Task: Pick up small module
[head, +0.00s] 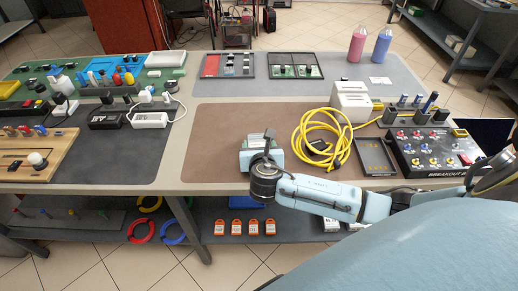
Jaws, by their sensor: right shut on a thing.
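My right arm comes in from the right, and its right gripper (264,160) is at the front edge of the brown mat (215,160). It is shut on a small boxy module (256,141) with a pale label on top. The dark wrist joint and the fingers hide the module's near side. I cannot tell whether the module touches the mat or is held just above it. My left gripper is not in view.
A coiled yellow hose (304,132) lies right of the module. The brown mat left of the gripper is clear. Pink (357,43) and blue (382,46) bottles stand at the back.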

